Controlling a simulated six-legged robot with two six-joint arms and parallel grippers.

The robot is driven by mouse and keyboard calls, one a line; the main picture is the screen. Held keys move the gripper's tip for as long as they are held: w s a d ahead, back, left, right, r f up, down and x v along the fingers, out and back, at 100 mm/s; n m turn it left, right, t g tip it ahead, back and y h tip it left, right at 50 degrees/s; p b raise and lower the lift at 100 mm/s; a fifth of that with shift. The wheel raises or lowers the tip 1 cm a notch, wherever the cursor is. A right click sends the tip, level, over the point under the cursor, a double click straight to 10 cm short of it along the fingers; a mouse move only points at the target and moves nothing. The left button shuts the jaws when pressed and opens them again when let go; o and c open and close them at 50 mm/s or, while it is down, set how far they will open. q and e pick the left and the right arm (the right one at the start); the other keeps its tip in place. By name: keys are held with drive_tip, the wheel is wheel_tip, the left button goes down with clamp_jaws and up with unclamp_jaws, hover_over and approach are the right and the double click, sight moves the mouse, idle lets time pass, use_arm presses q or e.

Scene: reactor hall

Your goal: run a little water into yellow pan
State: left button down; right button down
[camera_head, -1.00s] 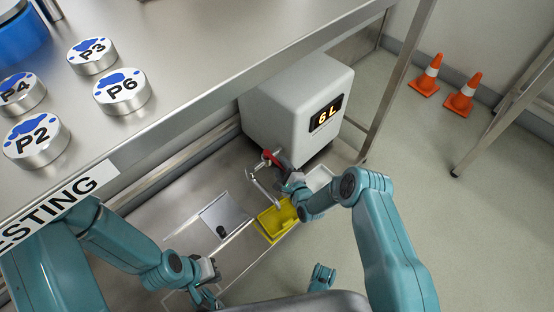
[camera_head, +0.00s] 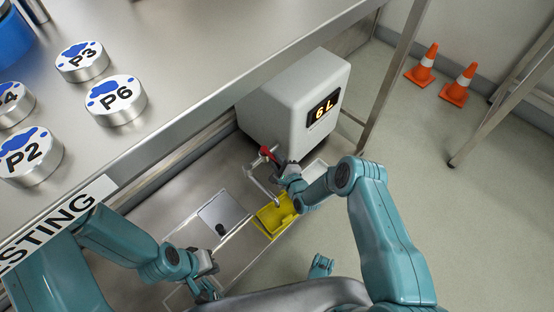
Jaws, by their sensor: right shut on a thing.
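The yellow pan (camera_head: 272,222) sits on the lower shelf below the tap spout, partly covered by my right gripper and wrist. A white box-shaped water tank (camera_head: 287,103) with a display reading "6 L" (camera_head: 324,108) stands behind it. A curved metal spout (camera_head: 258,182) comes from the tank's front, with a red tap lever (camera_head: 267,153) above it. My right gripper (camera_head: 280,168) is at the red lever and shut on it. My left gripper (camera_head: 213,276) is low at the left of the pan, apart from it; its fingers are too small to judge. Water in the pan cannot be made out.
A steel table (camera_head: 190,60) above carries several round metal pucks with labels, such as P6 (camera_head: 117,100). A grey plate with a dark knob (camera_head: 222,215) lies left of the pan. Two orange cones (camera_head: 424,65) stand on the floor at the back right.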

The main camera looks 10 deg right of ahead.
drive_tip(key=shift+s+a+m+h, duration=0.1)
drive_tip(key=shift+a+m+h, duration=0.25)
drive_tip(key=shift+m+h, duration=0.05)
use_arm(q)
drive_tip(key=shift+s+a, duration=0.2)
drive_tip(key=shift+a, duration=0.1)
use_arm(e)
drive_tip(key=m+h, duration=0.1)
drive_tip(key=a+m+h, duration=0.1)
drive_tip(key=h, duration=0.2)
drive_tip(key=shift+s+a+r+m, duration=0.1)
drive_tip(key=shift+s+a+m, duration=0.15)
drive_tip(key=shift+m, duration=0.15)
drive_tip(key=c, duration=1.1)
unclamp_jaws()
drive_tip(key=shift+o, duration=0.2)
drive_tip(key=shift+d, duration=0.1)
use_arm(q)
drive_tip(key=shift+s+f, duration=0.1)
drive_tip(key=shift+f, duration=0.05)
use_arm(e)
drive_tip(key=shift+s, duration=0.15)
